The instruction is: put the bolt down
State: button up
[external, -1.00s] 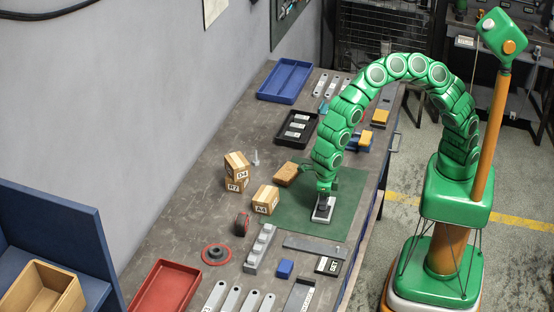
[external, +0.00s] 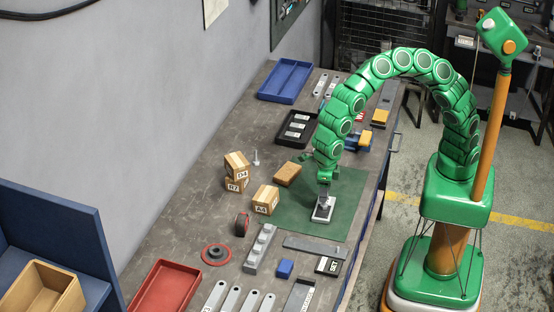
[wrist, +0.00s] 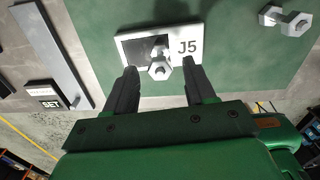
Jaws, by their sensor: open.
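A grey hex bolt (wrist: 159,70) stands on a small pale plate marked J5 (wrist: 188,47), seen nearly end-on in the wrist view. The plate (external: 321,216) lies on the green mat (external: 345,190) in the external view, with the bolt (external: 324,202) on it. My gripper (wrist: 162,75) is open, its dark fingers apart on either side of the bolt, with visible gaps. In the external view my gripper (external: 325,186) is just above the bolt. The bolt's lower end is hard to make out.
A flat grey bar (external: 314,246) and a plate marked SET (external: 329,265) lie at the mat's near side. Wooden blocks (external: 265,200) stand to the left. Bare mat lies right of the plate.

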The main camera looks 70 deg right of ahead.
notch_tip(320, 180, up, 7)
jog(key=shift+r, duration=0.15)
dwell(0.4)
